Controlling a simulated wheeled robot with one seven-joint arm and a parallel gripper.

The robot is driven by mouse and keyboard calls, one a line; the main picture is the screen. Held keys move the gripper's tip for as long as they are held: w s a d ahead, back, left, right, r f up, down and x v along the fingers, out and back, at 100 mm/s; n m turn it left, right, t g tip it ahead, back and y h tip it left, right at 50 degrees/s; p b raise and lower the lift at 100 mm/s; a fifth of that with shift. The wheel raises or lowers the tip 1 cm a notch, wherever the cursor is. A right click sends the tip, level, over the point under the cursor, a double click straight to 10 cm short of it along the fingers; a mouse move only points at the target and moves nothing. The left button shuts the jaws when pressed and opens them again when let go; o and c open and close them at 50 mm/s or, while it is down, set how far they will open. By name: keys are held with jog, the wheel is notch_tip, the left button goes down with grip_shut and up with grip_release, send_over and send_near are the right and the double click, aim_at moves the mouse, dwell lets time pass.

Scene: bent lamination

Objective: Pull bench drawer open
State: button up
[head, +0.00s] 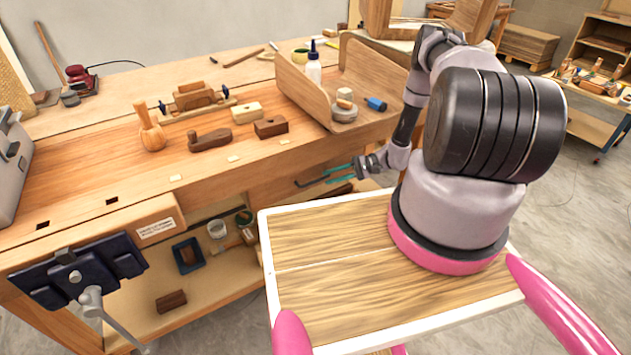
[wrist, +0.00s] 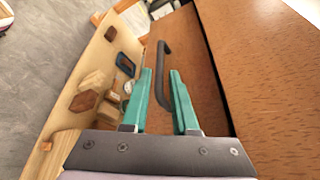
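The bench drawer has a plain brown wooden front, seen in the wrist view (wrist: 184,60); it looks closed, though its edges are hard to make out. Its dark bar handle (wrist: 162,62) stands out from the front. In the head view the handle (head: 308,184) shows low on the bench front. My gripper (wrist: 161,72), also in the head view (head: 325,176), has two teal fingers. They are apart and empty. In the wrist view the handle lies between the finger lines; I cannot tell whether the fingers reach around it, and no grip shows.
A lower shelf (head: 222,285) holds small items. A vise (head: 80,272) juts out at left. My white-edged wooden top is close to the bench. Floor at right is open.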

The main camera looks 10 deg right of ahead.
aim_at(321, 179)
jog(key=x, duration=0.6)
grip_shut()
dwell(1.3)
